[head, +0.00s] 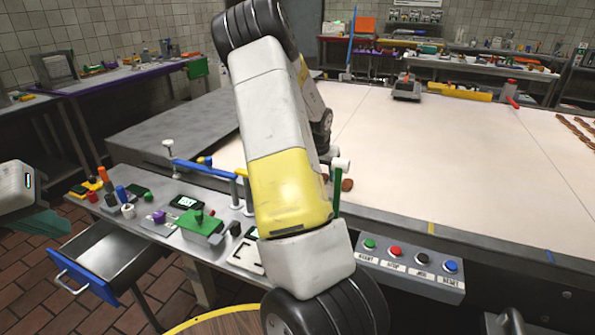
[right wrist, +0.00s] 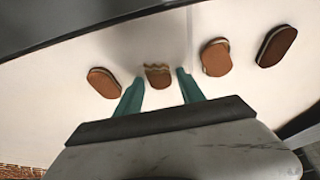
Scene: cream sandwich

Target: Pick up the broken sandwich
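In the right wrist view, the broken sandwich (right wrist: 158,79) is a brown cream sandwich with a jagged upper edge, lying on the pale belt. My right gripper (right wrist: 159,76) is open, with its two teal fingers on either side of the broken sandwich in the picture. A gap shows on both sides, and I cannot tell how far above the belt the fingertips are. In the head view, my right arm hides this gripper and the broken sandwich. My left gripper (head: 35,222) shows only partly at the left edge, away from the belt; its finger opening is unclear.
Whole sandwiches lie on the belt, one left (right wrist: 104,83) and two right (right wrist: 215,58) (right wrist: 277,46) of the broken one. The pale belt (head: 440,170) is largely clear. A button panel (head: 410,265) and a cluttered side table (head: 150,190) stand in front.

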